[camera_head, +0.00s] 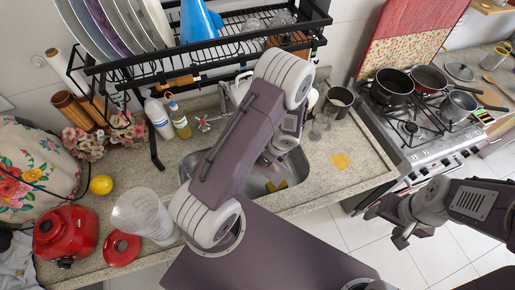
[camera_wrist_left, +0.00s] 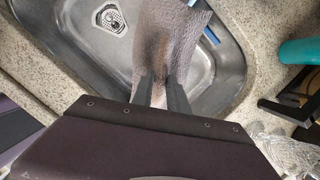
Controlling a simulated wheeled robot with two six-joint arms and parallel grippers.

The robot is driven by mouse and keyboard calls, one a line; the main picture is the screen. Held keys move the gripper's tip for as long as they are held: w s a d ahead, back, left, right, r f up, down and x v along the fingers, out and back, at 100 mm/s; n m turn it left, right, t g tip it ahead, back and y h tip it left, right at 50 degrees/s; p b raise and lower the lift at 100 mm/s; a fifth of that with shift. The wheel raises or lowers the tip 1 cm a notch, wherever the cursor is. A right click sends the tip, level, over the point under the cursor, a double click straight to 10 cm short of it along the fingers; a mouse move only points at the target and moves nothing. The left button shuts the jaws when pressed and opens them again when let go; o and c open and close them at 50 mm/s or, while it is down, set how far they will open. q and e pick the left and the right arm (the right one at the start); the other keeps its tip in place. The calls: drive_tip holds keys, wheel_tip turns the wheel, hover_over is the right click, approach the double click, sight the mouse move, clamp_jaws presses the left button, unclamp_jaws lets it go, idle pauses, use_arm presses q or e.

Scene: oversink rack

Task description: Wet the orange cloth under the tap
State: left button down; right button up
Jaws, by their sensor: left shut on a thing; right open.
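My left gripper (camera_wrist_left: 162,90) is shut on a textured grey-pink cloth (camera_wrist_left: 172,35) with a brownish patch, held above the metal sink (camera_wrist_left: 70,35). In the head view my left arm covers this gripper and most of the cloth. A flat orange cloth-like piece (camera_head: 341,161) lies on the counter right of the sink. A tap handle (camera_head: 203,123) stands behind the sink; the spout is not clear. My right gripper (camera_head: 388,226) is open and empty, over the floor before the stove.
A black dish rack (camera_head: 200,62) stands over the sink's back. Bottles (camera_head: 158,117) stand at the back left. The stove (camera_head: 430,120) with pans is at right.

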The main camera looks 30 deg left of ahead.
use_arm(q)
drive_tip(key=r+p, duration=0.1)
drive_tip(key=s+d+r+p, duration=0.1)
drive_tip(key=r, duration=0.1)
drive_tip(key=s+d+r+p, duration=0.1)
drive_tip(key=r, duration=0.1)
drive_tip(key=shift+d, duration=0.2)
drive_tip(key=shift+f, duration=0.1)
idle(0.5)
